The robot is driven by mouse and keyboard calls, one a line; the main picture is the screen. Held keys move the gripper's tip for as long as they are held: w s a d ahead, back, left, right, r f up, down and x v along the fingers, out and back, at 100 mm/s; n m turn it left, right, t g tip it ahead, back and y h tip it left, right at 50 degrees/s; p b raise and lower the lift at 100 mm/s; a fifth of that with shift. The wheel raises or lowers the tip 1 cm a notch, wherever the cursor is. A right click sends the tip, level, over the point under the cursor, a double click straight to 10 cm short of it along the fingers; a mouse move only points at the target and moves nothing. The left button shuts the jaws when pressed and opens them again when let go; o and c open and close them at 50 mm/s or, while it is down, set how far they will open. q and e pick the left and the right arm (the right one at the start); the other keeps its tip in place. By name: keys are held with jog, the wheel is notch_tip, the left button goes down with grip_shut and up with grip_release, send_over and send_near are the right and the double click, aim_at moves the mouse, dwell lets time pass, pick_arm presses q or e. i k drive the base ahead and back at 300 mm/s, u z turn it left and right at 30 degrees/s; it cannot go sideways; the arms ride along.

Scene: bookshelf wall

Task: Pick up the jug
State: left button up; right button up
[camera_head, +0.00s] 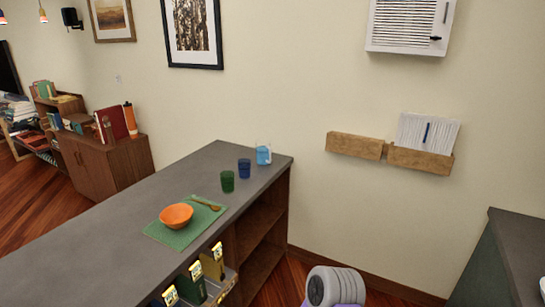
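The jug (263,155) is a small light-blue vessel with a paler upper part. It stands upright on the grey counter (130,222), near its far right corner against the wall. A blue cup (244,168) stands just in front and to the left of it, with a small gap. Neither of my grippers shows in the head view. A grey, ringed, rounded part of mine shows at the bottom edge, right of the counter and well away from the jug.
A green cup (228,181), an orange bowl (176,215) and a wooden spoon (206,204) on a green mat (183,235) are nearer on the counter. Open shelves (262,225) lie below it. Another dark counter (517,245) stands at the right. Wooden wall holders (420,160) hang above open floor.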

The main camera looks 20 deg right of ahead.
aim_at(263, 152)
jog(key=z, duration=1.05)
jog(key=i, duration=0.9)
jog(key=z, duration=0.8)
jog(key=i, duration=1.65)
jog(key=u, duration=0.8)
